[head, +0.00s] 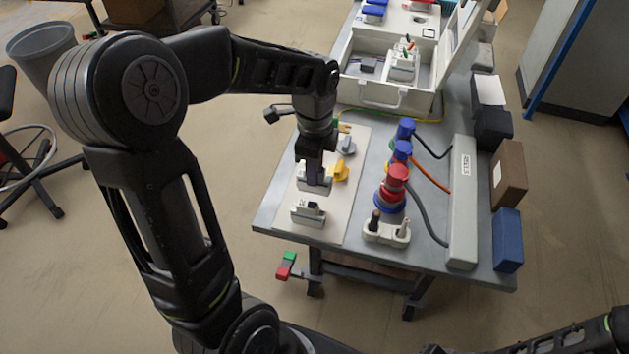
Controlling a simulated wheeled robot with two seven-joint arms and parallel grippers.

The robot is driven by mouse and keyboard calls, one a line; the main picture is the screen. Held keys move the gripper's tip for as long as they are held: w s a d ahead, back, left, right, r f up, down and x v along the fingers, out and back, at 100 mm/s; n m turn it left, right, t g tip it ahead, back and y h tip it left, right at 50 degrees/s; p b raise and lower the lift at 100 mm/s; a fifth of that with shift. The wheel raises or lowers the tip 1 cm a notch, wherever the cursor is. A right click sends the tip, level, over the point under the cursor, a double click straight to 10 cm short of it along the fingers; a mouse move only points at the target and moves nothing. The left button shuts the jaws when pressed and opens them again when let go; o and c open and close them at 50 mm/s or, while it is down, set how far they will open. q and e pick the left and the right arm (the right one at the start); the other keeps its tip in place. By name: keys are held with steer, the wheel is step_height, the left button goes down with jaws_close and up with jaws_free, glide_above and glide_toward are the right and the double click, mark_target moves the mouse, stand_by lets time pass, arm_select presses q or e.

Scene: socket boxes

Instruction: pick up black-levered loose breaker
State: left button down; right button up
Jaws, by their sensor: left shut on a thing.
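My left gripper (314,181) points down over the pale board (334,223) on the grey table. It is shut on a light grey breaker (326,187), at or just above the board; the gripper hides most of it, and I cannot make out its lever. A second light grey breaker (308,213) with a dark part on top lies on the board, nearer to me. Only part of my right arm shows at the bottom right; its gripper is out of view.
A yellow-levered part (341,172) and a grey part (346,145) sit close behind my left gripper. Red and blue plugs (397,178), a white socket (387,231) and a long power strip (462,205) stand to the right. An open box (396,97) is at the back.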

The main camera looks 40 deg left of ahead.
arm_select(q)
step_height(320, 180, up, 5)
steer(key=shift+r, duration=0.1)
steer(key=shift+s, duration=0.1)
stand_by(0.6)
